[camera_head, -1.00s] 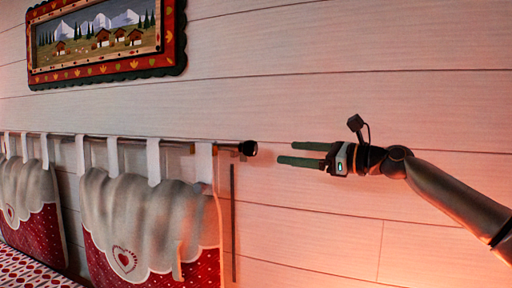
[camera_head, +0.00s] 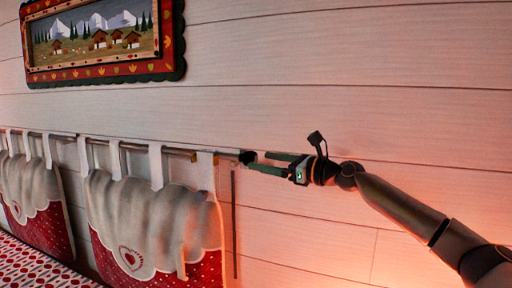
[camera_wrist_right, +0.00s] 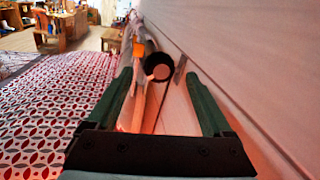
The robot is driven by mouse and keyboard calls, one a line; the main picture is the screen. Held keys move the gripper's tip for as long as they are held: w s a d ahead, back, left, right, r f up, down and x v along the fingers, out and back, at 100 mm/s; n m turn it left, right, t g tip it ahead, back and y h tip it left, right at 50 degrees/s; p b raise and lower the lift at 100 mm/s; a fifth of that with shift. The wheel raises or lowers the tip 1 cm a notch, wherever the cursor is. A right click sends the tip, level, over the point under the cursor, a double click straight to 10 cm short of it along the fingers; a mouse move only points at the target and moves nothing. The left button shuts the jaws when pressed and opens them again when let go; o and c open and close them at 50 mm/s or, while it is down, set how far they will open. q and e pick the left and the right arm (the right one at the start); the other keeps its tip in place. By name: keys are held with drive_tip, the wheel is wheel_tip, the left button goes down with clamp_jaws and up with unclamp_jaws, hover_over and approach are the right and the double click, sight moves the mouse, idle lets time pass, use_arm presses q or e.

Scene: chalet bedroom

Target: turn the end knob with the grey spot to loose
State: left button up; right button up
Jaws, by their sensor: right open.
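The end knob (camera_head: 248,157) is a small dark cap on the right end of the curtain rail along the wall. In the right wrist view the knob (camera_wrist_right: 146,66) shows end-on as a dark ring around a pale grey-pink face. My right gripper (camera_head: 258,161) has long green fingers and comes in from the right along the wall. It is open, with its fingertips at the knob. In the right wrist view the knob appears between the two fingertips (camera_wrist_right: 160,75). I cannot tell whether they touch it. My left gripper is not in view.
The rail (camera_head: 130,145) carries hanging cushions (camera_head: 150,215) with white straps. A framed mountain picture (camera_head: 100,42) hangs above. The plank wall (camera_wrist_right: 235,60) runs close along the gripper's right side. A red patterned bed (camera_wrist_right: 50,115) lies below left.

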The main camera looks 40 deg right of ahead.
sight(255, 160)
drive_tip(key=p+x, duration=0.1)
drive_tip(key=x, duration=0.1)
drive_tip(key=shift+w+a+r, duration=0.15)
drive_tip(key=shift+w, duration=0.25)
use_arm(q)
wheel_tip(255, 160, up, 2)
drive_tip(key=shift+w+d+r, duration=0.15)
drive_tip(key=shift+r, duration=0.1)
use_arm(e)
drive_tip(key=shift+w+a, duration=0.1)
drive_tip(key=shift+w, duration=0.15)
clamp_jaws()
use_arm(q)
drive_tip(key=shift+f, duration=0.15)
